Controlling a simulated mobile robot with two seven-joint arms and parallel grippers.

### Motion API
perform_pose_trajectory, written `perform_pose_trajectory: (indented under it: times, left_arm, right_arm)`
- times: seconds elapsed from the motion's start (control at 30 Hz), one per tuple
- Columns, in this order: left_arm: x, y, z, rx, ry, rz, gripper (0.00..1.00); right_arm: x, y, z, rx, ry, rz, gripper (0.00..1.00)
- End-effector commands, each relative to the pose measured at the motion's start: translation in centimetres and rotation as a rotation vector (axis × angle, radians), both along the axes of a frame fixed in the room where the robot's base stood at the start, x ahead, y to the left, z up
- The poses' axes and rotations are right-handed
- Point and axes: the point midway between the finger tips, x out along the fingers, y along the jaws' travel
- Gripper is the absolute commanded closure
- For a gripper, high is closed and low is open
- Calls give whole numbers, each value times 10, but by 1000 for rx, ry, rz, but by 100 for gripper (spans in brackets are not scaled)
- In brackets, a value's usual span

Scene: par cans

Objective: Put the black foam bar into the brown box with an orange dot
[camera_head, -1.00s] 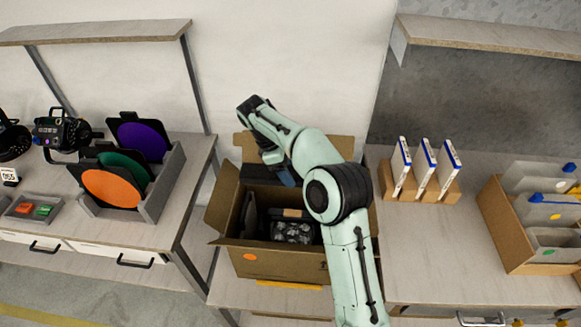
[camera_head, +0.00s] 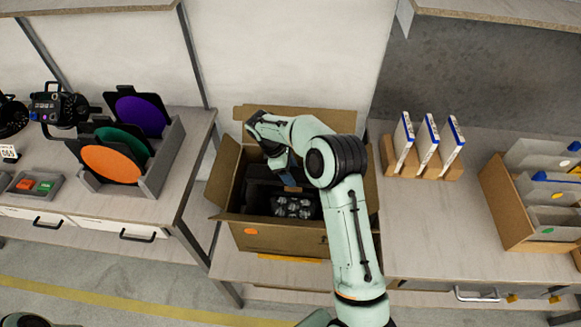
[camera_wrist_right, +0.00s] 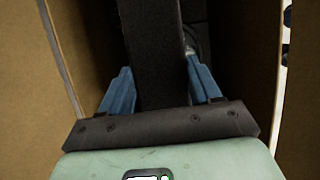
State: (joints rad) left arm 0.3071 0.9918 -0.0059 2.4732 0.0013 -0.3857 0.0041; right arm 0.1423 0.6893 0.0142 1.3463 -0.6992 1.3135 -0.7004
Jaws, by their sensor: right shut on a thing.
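The brown box (camera_head: 290,240) stands open with its flaps up in the head view. An orange dot (camera_head: 250,231) is on its front face. My right arm reaches over the box, and my right gripper (camera_head: 290,187) points down inside it. In the right wrist view, the gripper's blue fingers (camera_wrist_right: 161,92) are shut on the black foam bar (camera_wrist_right: 155,45), with brown cardboard walls on both sides. In the head view my arm and the dark interior mostly hide the bar. I cannot tell whether it touches the bottom. My left gripper is not seen.
A dark insert with several clear round items (camera_head: 293,207) lies in the box. At left is a grey rack with coloured discs (camera_head: 112,164). At right are a wooden holder with white-and-blue packs (camera_head: 428,168) and a brown file box (camera_head: 510,215).

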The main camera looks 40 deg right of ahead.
Motion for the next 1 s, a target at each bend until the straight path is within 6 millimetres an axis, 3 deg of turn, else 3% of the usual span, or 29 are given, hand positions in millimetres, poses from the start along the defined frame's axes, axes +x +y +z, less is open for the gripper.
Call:
perform_pose_trajectory:
  times: [0.23, 0.27, 0.33, 0.73, 1.0]
  left_arm:
    - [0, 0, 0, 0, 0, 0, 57]
    - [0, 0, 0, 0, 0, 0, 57]
    - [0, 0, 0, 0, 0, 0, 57]
    - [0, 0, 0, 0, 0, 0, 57]
    - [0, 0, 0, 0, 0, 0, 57]
  right_arm:
    - [0, 0, -1, 0, 0, 0, 66]
    - [0, 0, 0, 0, 0, 0, 31]
    - [0, 0, 0, 0, 0, -1, 8]
    - [2, 2, 6, -1, -2, 0, 7]
    - [16, 18, 55, 0, -6, 1, 7]
